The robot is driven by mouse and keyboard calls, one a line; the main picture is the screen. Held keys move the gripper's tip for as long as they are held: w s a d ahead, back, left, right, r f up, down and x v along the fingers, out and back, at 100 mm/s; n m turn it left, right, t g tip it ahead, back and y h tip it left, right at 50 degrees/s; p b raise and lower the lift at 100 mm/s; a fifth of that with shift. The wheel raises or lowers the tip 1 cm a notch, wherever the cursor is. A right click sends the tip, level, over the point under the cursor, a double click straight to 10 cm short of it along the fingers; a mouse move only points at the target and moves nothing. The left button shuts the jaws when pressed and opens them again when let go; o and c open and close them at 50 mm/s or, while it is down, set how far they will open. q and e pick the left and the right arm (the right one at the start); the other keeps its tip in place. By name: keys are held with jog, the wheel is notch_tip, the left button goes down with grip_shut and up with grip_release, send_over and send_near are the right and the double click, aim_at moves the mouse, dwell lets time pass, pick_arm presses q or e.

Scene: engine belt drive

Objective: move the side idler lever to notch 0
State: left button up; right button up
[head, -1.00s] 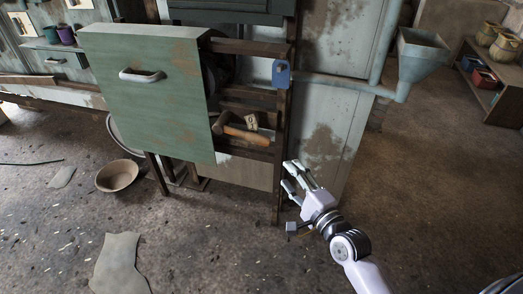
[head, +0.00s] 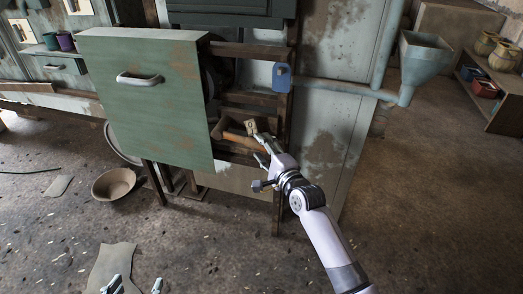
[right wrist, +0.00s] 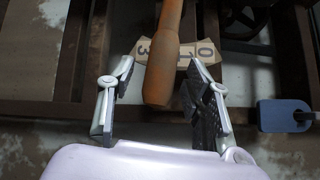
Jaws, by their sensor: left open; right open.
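The side idler lever (head: 238,139) has an orange-brown wooden handle in the open frame right of the green panel. The right wrist view shows the handle (right wrist: 165,60) pointing towards me, in front of a pale number plate (right wrist: 190,53). The digits 3, 1 and 0 show; the handle covers the part between 3 and 1. My right gripper (head: 264,149) is open at the lever's end. In the right wrist view its fingers (right wrist: 162,66) stand either side of the handle, with gaps visible. My left gripper (head: 136,286) is open and empty, low at the bottom edge.
The green panel (head: 150,95) with a white handle stands left of the lever. A blue tag (head: 282,75) hangs on the frame post, and shows at right in the right wrist view (right wrist: 285,115). A bowl (head: 114,184) lies on the floor. A funnel (head: 420,60) stands right.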

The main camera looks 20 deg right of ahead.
jog(key=shift+w+a, duration=0.1)
jog(key=shift+w, duration=0.2)
grip_shut()
dwell(0.5)
